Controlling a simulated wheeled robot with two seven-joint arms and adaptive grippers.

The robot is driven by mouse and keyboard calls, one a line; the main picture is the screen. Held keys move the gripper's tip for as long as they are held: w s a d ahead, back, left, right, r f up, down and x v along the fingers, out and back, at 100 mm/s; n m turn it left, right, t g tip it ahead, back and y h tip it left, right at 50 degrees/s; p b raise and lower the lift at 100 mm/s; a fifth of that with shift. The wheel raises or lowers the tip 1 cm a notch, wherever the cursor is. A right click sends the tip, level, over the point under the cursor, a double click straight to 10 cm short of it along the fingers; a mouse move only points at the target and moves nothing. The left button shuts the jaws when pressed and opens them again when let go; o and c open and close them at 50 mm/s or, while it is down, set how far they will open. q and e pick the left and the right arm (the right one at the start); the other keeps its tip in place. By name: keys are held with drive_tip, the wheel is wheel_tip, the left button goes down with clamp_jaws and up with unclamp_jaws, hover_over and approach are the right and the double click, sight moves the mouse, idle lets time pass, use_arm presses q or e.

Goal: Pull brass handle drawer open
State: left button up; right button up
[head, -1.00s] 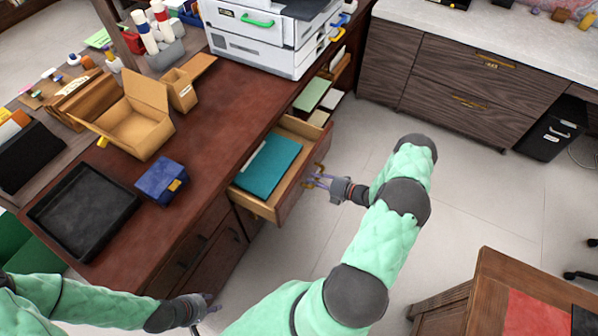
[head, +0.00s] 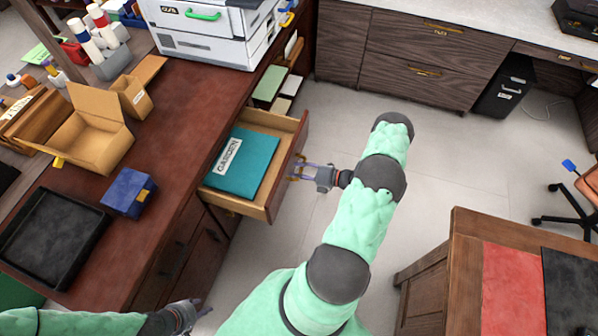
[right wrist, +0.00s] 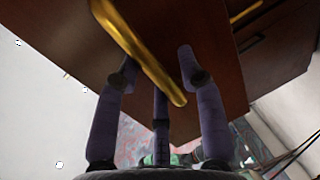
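The drawer (head: 262,214) of the dark wooden desk stands open, with its wooden front turned toward my right arm. A teal folder (head: 246,163) with a white label reading GARDEN lies inside. My right gripper (head: 302,171) is at the drawer front, with its purple fingers around the brass handle (head: 294,172). The right wrist view shows the brass handle (right wrist: 143,55) running between the spread fingers (right wrist: 158,78); it looks held, though the exact contact is partly hidden. My left gripper (head: 198,308) is low beside the desk, away from the drawer, and its fingers are too small to judge.
Beyond the open drawer is another open compartment with boxes (head: 268,86). A printer (head: 205,30), an open carton (head: 90,135), a blue box (head: 128,190) and a black tray (head: 55,238) stand on the desk. A second table (head: 465,245) is at lower right. Floor between is clear.

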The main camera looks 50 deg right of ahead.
idle(0.3)
drive_tip(key=v, duration=1.2)
drive_tip(key=shift+f, duration=0.15)
